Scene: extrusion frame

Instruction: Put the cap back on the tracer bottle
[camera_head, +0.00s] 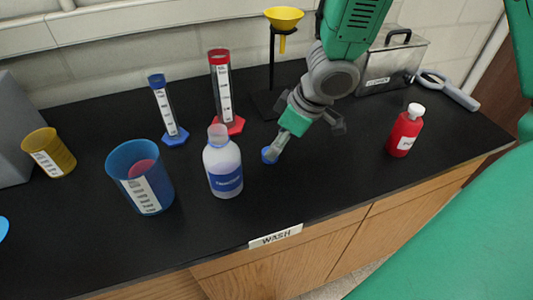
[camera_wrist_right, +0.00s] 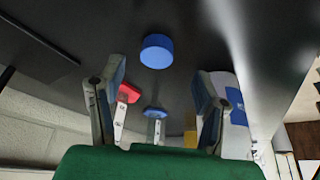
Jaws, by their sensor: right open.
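The white bottle (camera_head: 223,170) with a blue label stands upright and uncapped on the black bench; its label is too small to read. A blue cap (camera_head: 270,155) lies on the bench just to its right. My right gripper (camera_head: 281,145) reaches down from above at the cap, its fingertips partly covering it. In the right wrist view the blue cap (camera_wrist_right: 157,52) lies ahead of the open fingers (camera_wrist_right: 160,85), roughly centred between them, with nothing held. The white bottle (camera_wrist_right: 235,105) shows there behind the right-hand finger. My left gripper is not in view.
A blue beaker (camera_head: 130,165), a yellow beaker (camera_head: 58,150) and blue (camera_head: 172,122) and red (camera_head: 220,75) cylinders stand left. A yellow funnel on a stand (camera_head: 272,65) is behind my gripper. A red bottle (camera_head: 405,132) and metal case (camera_head: 395,70) stand right.

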